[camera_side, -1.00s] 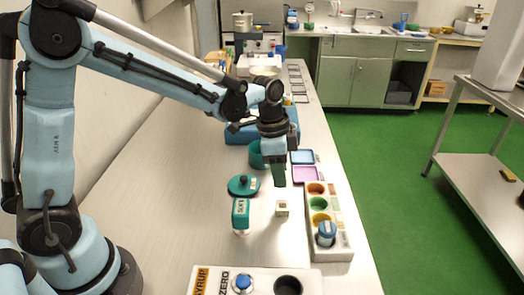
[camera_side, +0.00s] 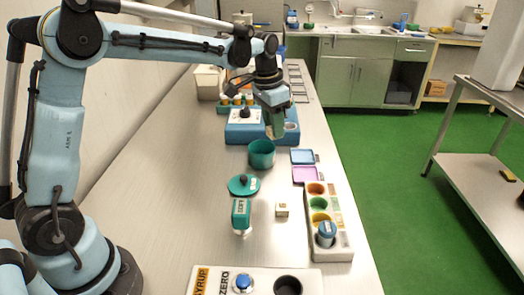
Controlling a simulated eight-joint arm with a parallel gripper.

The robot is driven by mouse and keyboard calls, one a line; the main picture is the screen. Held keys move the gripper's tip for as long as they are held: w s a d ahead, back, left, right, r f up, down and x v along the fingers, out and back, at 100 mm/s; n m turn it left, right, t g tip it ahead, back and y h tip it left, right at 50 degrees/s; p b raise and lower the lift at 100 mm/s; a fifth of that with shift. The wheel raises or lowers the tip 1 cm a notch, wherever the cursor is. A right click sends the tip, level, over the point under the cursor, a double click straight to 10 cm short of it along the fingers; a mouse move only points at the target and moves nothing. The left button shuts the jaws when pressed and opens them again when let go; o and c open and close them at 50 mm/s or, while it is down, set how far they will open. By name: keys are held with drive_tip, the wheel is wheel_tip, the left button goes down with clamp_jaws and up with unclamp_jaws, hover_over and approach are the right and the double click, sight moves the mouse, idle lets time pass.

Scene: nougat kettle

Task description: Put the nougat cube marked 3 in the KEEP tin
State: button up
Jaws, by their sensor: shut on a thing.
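My gripper (camera_side: 275,128) is shut on a small greenish thing, mostly hidden by the jaws, and hangs over the front of a blue device (camera_side: 243,133). I cannot tell what it holds. A small pale cube with a brownish face (camera_side: 282,210) sits on the table in front of the gripper and apart from it. Its mark is too small to read. An open green tin (camera_side: 262,154) stands on the table just in front of the device. A round green lid with a dark knob (camera_side: 243,186) lies in front of the tin. I cannot read KEEP on anything.
A green labelled object (camera_side: 241,213) stands left of the cube. A pale tray with coloured wells (camera_side: 332,240) and blue and purple shallow dishes (camera_side: 303,157) are at the right edge. A panel with a blue knob (camera_side: 207,283) is nearest. The table's left side is clear.

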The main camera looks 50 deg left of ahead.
drive_tip(key=w+a+n, duration=0.2)
drive_tip(key=a, duration=0.5)
drive_tip(key=shift+d+f, duration=0.1)
drive_tip(key=shift+f, duration=3.4)
drive_tip(key=shift+f, duration=0.4)
drive_tip(key=o, duration=1.1)
drive_tip(key=shift+o, duration=0.4)
drive_tip(key=o, duration=0.4)
